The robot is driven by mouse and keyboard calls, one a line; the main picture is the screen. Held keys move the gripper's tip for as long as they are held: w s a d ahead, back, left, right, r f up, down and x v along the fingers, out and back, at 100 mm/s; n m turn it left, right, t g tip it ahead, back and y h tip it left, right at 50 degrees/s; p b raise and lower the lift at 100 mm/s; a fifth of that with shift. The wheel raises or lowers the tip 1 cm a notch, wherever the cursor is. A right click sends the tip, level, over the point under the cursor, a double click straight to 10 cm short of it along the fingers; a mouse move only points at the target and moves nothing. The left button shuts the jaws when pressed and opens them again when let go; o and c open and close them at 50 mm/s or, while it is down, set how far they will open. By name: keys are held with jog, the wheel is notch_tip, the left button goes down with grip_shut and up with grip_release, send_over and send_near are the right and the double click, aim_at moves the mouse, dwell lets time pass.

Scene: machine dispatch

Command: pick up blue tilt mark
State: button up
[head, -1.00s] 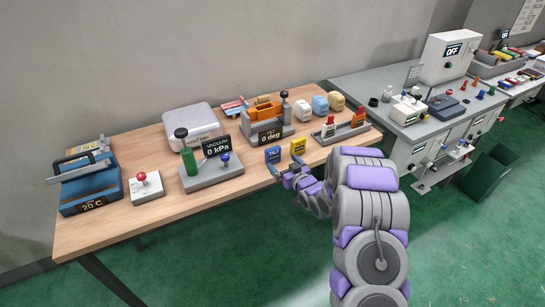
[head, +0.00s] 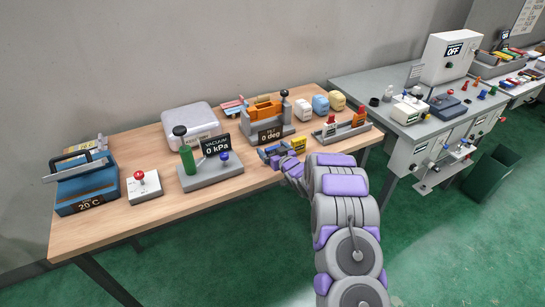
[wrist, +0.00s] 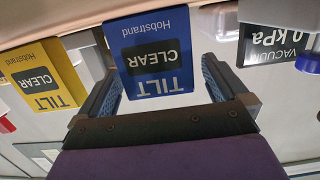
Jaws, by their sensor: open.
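The blue tilt mark (wrist: 151,56) is a small blue block labelled "TILT CLEAR" and shows upside down in the wrist view. It sits between the two open fingers of my gripper (wrist: 165,85), with visible gaps on both sides. In the head view my gripper (head: 277,152) is at the table's front edge, in front of the tilt gauge, and covers most of the blue mark. A yellow tilt mark (wrist: 46,76) stands beside it in the wrist view, and it also shows in the head view (head: 299,144), just right of my gripper.
The tilt gauge (head: 269,135) reading "0 deg" stands behind the marks. The vacuum unit (head: 211,176) with a green bottle is to the left. A grey tray with red-topped items (head: 343,132) is to the right. The wooden table (head: 140,218) has bare space along its front edge.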

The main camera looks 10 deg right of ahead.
jog(key=shift+x, duration=0.95)
jog(key=c, duration=1)
